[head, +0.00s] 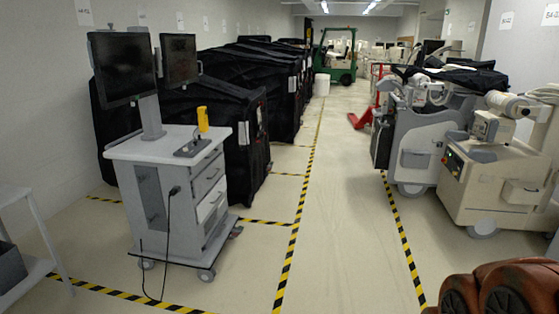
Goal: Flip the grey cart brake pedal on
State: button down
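A grey and white cart (150,155) stands on the floor at the left in the head view, with two dark monitors on top. Its side facing right has drawers. Small casters carry its base, including one at the front (206,274). A small part (236,231) sticks out low at the right rear of the base. It is too small to tell whether this is the brake pedal or a caster, so the pedal's position cannot be read. My gripper is not in view.
A black cable (167,240) hangs from the cart to the floor. Black covered carts (230,125) stand behind it. A pale table (22,196) is at the left edge. Beige machines (490,175) line the right. The middle aisle (345,220) is clear. Unclear rust-red shapes fill the bottom right corner.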

aim_at(239, 229)
jog(key=u, duration=0.35)
jog(key=i, duration=1.85)
jog(key=u, duration=0.85)
jog(key=i, duration=1.65)
jog(key=u, duration=0.4)
